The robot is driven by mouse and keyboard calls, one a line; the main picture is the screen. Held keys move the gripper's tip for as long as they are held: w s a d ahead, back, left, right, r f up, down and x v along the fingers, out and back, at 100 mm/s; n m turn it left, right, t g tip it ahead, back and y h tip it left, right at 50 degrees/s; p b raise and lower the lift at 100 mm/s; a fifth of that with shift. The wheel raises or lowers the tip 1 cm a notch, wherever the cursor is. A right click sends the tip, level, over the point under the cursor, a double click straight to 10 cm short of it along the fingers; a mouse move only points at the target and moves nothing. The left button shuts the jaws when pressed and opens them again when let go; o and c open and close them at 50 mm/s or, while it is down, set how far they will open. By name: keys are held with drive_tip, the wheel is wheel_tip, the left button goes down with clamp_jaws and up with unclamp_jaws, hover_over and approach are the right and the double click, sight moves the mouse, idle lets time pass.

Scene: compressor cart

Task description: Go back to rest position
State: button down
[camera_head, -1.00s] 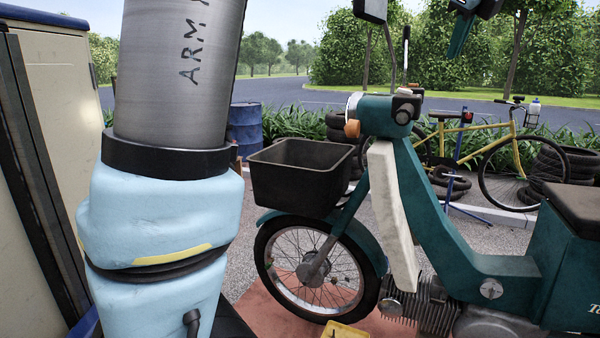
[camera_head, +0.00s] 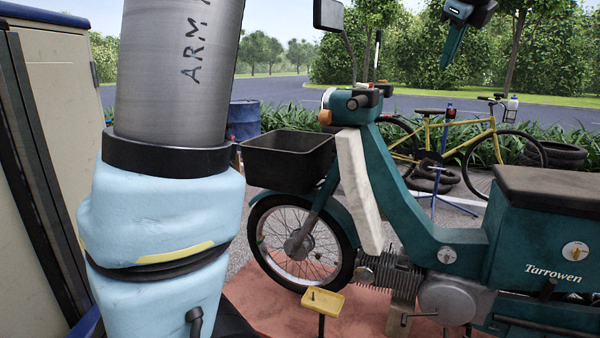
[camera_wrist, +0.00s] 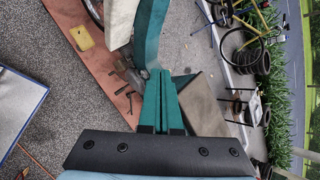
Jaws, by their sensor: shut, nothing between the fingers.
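My gripper (camera_head: 448,64) hangs at the top right of the head view, in the air above and beyond the moped's seat in the picture. Its teal fingers are together and empty, and they also show closed in the wrist view (camera_wrist: 164,76). My arm's upper links fill the left of the head view. The links between there and my gripper are out of view.
A teal moped (camera_head: 420,225) with a black basket (camera_head: 290,163) stands on a reddish mat (camera_head: 262,305). A small yellow tray (camera_head: 322,302) stands before it. A yellow bicycle (camera_head: 470,135) and tyres (camera_head: 555,156) are behind. A beige cabinet (camera_head: 60,110) is at far left.

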drive_tip(key=w+a+f+n+g+y, duration=0.2)
drive_tip(key=a+f+n+g, duration=0.2)
drive_tip(key=a+f+n, duration=1.3)
drive_tip(key=s+a+f+n+g, duration=0.1)
drive_tip(key=s+a+f+n, duration=0.4)
drive_tip(key=a+f, duration=0.4)
drive_tip(key=s+a+f+n+g, duration=0.2)
drive_tip(key=s+a+f+n, duration=0.3)
drive_tip(key=s+a+f, duration=0.2)
wheel_tip(320, 180, down, 4)
drive_tip(key=shift+s+a+n+b, duration=0.3)
drive_tip(key=shift+a+n, duration=0.1)
drive_tip(key=shift+a, duration=0.85)
